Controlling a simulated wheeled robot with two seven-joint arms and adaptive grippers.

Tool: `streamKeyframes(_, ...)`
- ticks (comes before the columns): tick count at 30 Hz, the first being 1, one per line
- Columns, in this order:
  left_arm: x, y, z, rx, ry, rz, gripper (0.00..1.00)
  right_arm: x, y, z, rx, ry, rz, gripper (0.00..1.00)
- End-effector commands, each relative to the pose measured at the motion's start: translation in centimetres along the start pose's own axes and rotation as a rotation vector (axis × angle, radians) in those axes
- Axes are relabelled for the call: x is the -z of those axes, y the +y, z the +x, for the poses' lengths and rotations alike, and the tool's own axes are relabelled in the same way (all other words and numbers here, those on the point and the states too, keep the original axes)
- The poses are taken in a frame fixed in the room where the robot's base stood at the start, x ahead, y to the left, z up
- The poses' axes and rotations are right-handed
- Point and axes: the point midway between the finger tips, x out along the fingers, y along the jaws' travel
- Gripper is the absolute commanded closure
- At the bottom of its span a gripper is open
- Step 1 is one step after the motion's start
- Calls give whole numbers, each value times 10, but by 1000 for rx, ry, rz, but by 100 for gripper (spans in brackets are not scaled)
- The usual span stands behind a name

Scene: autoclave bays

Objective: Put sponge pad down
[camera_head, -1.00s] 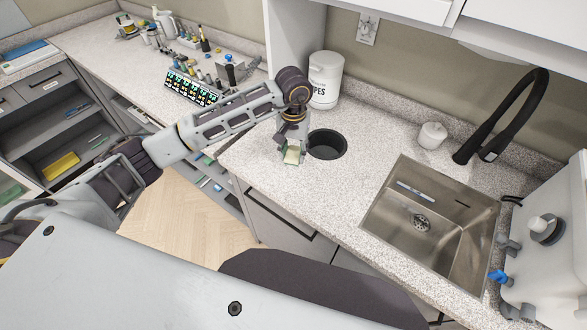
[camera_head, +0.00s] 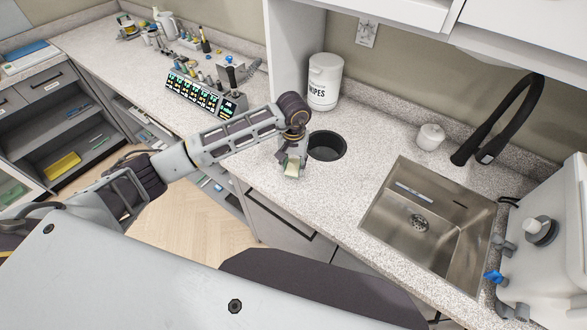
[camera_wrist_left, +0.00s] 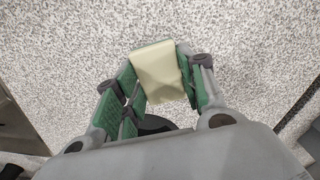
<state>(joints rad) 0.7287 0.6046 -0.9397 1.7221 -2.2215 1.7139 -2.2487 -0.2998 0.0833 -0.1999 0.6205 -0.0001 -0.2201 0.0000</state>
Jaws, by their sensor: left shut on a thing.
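The sponge pad (camera_head: 291,170) is pale yellow and small. It sits between the fingers of my left gripper (camera_head: 290,166), at the counter's front part, just left of the round black opening. In the left wrist view the pad (camera_wrist_left: 158,72) shows between the green-lined fingers of my left gripper (camera_wrist_left: 162,80), which are shut on it. The speckled counter (camera_wrist_left: 235,50) lies beyond the pad. I cannot tell whether the pad touches the counter. My right gripper is not in view.
A round black opening (camera_head: 327,146) in the counter is right of the gripper. A white wipes tub (camera_head: 324,82) stands behind it. A steel sink (camera_head: 403,240) with a black faucet (camera_head: 505,120) is further right. Bare counter (camera_head: 330,190) lies between gripper and sink.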

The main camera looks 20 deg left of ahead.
Motion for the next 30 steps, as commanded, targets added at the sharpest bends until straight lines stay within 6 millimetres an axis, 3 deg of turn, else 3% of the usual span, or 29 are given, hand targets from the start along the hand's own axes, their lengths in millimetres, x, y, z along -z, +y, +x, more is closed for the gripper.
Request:
streamKeyframes(9, 0, 0, 27, -1, -2, 0, 79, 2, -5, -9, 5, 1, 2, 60)
streamKeyframes(24, 0, 0, 32, -1, 0, 1, 79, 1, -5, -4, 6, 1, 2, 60)
streamKeyframes(25, 0, 0, 32, -1, 0, 1, 59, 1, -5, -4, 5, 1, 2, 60)
streamKeyframes(30, 0, 0, 31, -1, 0, 0, 38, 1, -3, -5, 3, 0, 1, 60)
